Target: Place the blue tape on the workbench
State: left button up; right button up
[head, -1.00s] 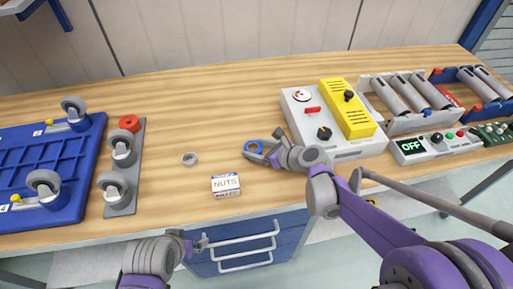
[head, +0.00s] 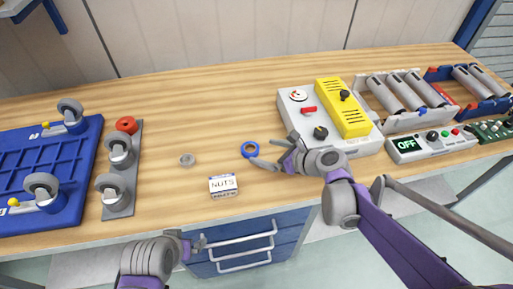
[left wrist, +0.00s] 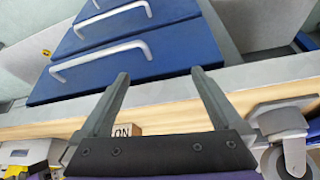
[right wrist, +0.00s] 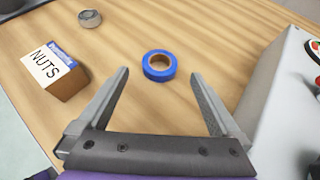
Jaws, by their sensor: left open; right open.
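The blue tape (head: 250,149) is a small ring lying flat on the wooden workbench (head: 220,100). In the right wrist view the blue tape (right wrist: 159,66) lies just beyond and between the open fingertips. My right gripper (head: 270,152) is open and empty, close to the tape on its right side. The right wrist view shows both fingers (right wrist: 160,78) apart. My left gripper (head: 202,243) is low at the bench's front edge. In the left wrist view its fingers (left wrist: 164,78) are open and empty, facing the blue drawers.
A nuts box (head: 223,186) and a grey ring-shaped piece (head: 187,160) are left of the tape. A grey and yellow control box (head: 343,112) stands close right. A blue caster platform (head: 45,175) lies at left. Blue drawers (head: 245,245) are below. The bench behind the tape is clear.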

jog(key=v, duration=0.6)
dwell(0.3)
jog(key=s+n, duration=0.1)
jog(key=n, duration=0.1)
jog(key=s+n+h+p, duration=0.1)
jog(key=s+n, duration=0.1)
jog(key=s+n+g+p, duration=0.1)
jog(key=s+n, duration=0.1)
jog(key=shift+s+d+f+h, duration=0.15)
jog(key=shift+d+f+h, duration=0.1)
jog(key=shift+h, duration=0.15)
jog(key=s+d+n+g+h+p, duration=0.1)
jog(key=s+d+n+h+p, duration=0.1)
jog(key=s+n, duration=0.4)
jog(key=s+d+f+n+h+p, duration=0.1)
jog(key=s+d+n+h, duration=0.3)
jog(key=n, duration=0.9)
jog(key=s+d+p, duration=0.1)
jog(key=s+d, duration=0.1)
jog(key=s, duration=0.1)
jog(key=shift+d+g+h, duration=0.2)
jog(key=shift+g+h, duration=0.2)
jog(key=shift+f, duration=0.1)
